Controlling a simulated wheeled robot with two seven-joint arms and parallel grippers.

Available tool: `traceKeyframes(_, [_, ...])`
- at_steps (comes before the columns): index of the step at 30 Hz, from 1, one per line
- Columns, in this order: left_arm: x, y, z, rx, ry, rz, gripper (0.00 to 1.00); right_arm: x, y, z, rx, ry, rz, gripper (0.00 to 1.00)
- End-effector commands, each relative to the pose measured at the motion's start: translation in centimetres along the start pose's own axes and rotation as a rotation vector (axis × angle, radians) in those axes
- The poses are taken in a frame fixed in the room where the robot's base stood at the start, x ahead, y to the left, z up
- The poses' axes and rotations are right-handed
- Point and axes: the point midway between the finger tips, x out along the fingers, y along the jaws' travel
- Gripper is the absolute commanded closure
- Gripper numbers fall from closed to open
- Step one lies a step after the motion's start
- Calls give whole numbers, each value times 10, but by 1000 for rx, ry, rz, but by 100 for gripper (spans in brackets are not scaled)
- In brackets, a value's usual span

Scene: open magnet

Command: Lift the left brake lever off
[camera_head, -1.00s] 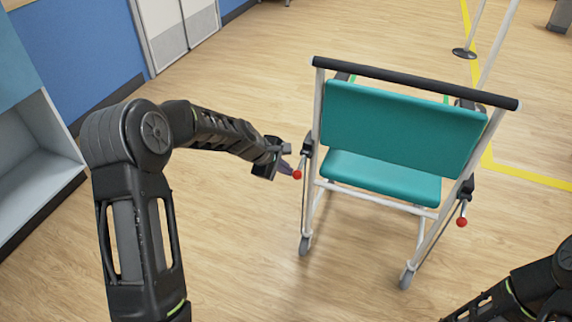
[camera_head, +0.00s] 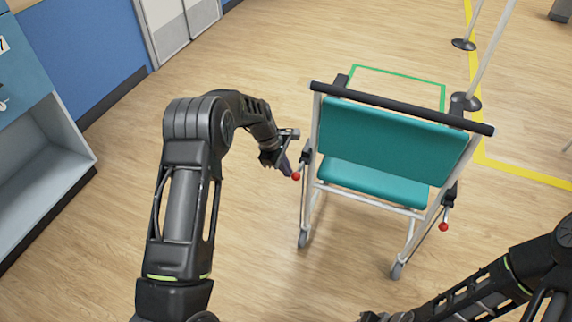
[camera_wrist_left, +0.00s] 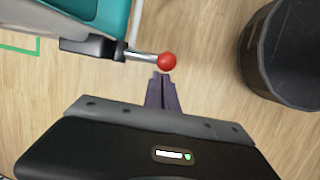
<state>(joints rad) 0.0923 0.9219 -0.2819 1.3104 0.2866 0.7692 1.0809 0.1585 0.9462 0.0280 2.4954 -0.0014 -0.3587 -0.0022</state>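The left brake lever (camera_head: 303,161) ends in a red ball knob (camera_head: 296,176) on the left side of a teal wheelchair (camera_head: 390,139). In the left wrist view, the lever's metal rod (camera_wrist_left: 140,55) points right to its red knob (camera_wrist_left: 167,62). My left gripper (camera_head: 287,169) is beside this knob. In the wrist view its two narrow fingers (camera_wrist_left: 162,78) lie together, tips right at the knob's lower edge; I cannot tell whether they touch it. The right brake lever has a red knob (camera_head: 443,227). My right gripper (camera_head: 385,316) is partly cut off at the bottom edge.
The chair's black push bar (camera_head: 400,107) spans its back. A grey-blue cabinet (camera_head: 45,180) stands at the left. A green outline (camera_head: 400,74) marks the floor beyond the chair. White posts (camera_head: 490,50) stand behind at the right. Floor between cabinet and chair is clear.

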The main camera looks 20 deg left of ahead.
Motion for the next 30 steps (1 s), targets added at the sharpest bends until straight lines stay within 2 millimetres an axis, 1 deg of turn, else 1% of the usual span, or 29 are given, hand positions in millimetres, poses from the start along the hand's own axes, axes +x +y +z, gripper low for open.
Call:
traceKeyframes(1, [-3, 2, 5, 2, -6, 2, 100, -3, -1, 0, 0, 0, 0, 64])
traceKeyframes(12, [-10, 6, 7, 3, -7, 6, 100, -5, -2, 0, 0, 0, 0, 64])
traceKeyframes(30, [-12, 7, 8, 3, -7, 5, 100, -5, -2, 0, 0, 0, 0, 64])
